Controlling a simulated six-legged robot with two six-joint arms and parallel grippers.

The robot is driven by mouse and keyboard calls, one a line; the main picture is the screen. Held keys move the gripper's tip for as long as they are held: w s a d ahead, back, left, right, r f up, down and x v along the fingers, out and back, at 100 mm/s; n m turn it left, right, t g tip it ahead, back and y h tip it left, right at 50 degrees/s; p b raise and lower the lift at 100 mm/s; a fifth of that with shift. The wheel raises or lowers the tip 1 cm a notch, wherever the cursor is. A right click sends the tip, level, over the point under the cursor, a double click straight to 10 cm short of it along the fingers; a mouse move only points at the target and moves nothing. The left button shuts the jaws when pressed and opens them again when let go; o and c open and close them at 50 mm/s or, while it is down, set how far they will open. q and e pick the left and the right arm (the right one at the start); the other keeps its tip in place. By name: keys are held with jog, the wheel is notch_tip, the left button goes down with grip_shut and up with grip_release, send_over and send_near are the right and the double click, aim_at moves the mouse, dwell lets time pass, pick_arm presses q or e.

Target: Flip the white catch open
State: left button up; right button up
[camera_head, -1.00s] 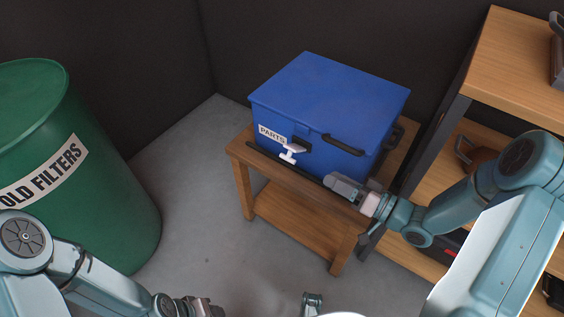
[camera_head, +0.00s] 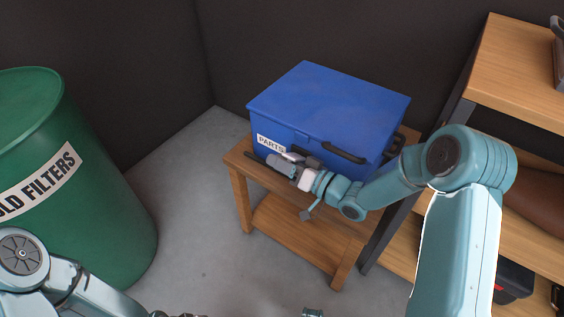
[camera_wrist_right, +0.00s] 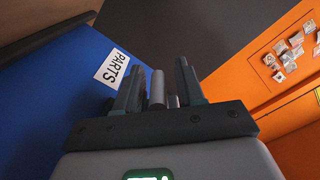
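The blue box (camera_head: 330,103) with a PARTS label stands on a small wooden table, its lid down. Part of the white catch (camera_head: 293,156) shows on its front in the head view, just beyond my right gripper (camera_head: 274,161), which covers the rest. In the right wrist view my right gripper (camera_wrist_right: 158,82) has its fingers apart. A pale grey rounded bar (camera_wrist_right: 157,88) shows between them, probably the catch in shade; I cannot tell whether the fingers touch it. My left gripper (camera_head: 180,315) is barely in view at the bottom edge, so its opening cannot be told.
The wooden table (camera_head: 262,217) has a lower shelf. A dark handle (camera_head: 344,153) sticks out of the box front. A green drum (camera_head: 95,190) stands at left and wooden shelving (camera_head: 515,80) at right. An orange surface with small bags (camera_wrist_right: 285,65) shows in the wrist view.

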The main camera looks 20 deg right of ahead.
grip_shut()
pick_arm(q)
notch_tip(320, 180, down, 6)
jog(key=w+a+b, duration=0.1)
jog(key=b, duration=0.5)
jog(key=shift+w+a, duration=0.15)
jog(key=shift+w, duration=0.05)
pick_arm(e)
notch_tip(320, 180, down, 2)
jog(key=n, duration=0.5)
jog(key=shift+f, duration=0.2)
pick_arm(q)
jog(key=shift+r, duration=0.1)
pick_arm(e)
grip_release()
